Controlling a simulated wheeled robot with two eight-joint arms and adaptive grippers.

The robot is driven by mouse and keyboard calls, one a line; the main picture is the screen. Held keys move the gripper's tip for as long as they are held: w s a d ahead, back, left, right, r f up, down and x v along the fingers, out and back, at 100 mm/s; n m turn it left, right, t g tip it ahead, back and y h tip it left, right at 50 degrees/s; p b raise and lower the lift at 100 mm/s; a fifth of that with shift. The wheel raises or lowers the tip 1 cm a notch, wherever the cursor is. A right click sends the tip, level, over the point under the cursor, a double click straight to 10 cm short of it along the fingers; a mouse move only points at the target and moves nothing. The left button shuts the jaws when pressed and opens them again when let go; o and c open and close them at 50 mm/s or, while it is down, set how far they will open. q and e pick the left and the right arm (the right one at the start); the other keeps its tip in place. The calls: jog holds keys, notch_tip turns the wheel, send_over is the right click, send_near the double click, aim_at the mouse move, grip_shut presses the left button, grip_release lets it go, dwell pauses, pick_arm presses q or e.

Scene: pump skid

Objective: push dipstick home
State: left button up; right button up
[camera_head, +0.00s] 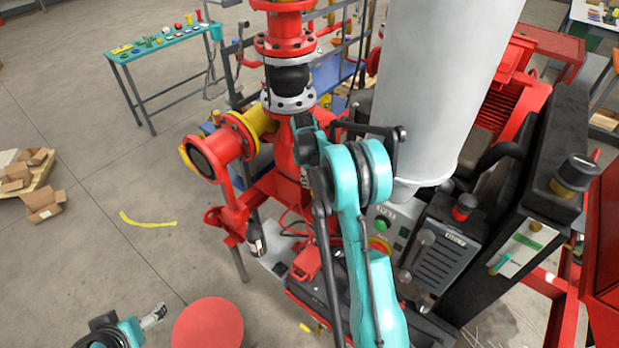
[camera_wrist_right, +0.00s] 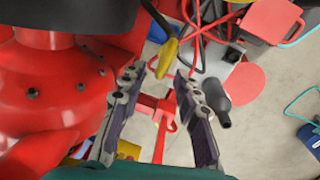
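I cannot make out the dipstick with certainty. In the right wrist view a yellow handle-like piece (camera_wrist_right: 168,58) hangs from a dark part and shows between and just beyond my right fingertips, and it may be the dipstick's grip. My right gripper (camera_wrist_right: 160,72) is open, its two fingers apart on either side of that piece, with no visible grip on it. In the head view my right arm reaches up over the pump skid and hides most of that spot. My left gripper (camera_head: 153,316) is low at the left, over the floor, apart from the skid; its finger gap is unclear.
A red flanged pipe (camera_head: 212,157) and a large grey cylinder (camera_head: 438,80) crowd my right arm. A control box with a green button (camera_head: 382,225) sits below. A red round disc (camera_head: 207,325) is near my left gripper. The floor at left is mostly free.

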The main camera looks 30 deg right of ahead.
grip_shut()
notch_tip(320, 180, down, 5)
jog(key=b, duration=0.3)
jog(key=shift+r, duration=0.15)
jog(key=shift+s+r, duration=0.1)
grip_release()
notch_tip(320, 180, up, 12)
jog(key=a, duration=0.1)
jog(key=shift+s+a, duration=0.25)
jog(key=shift+s, duration=0.1)
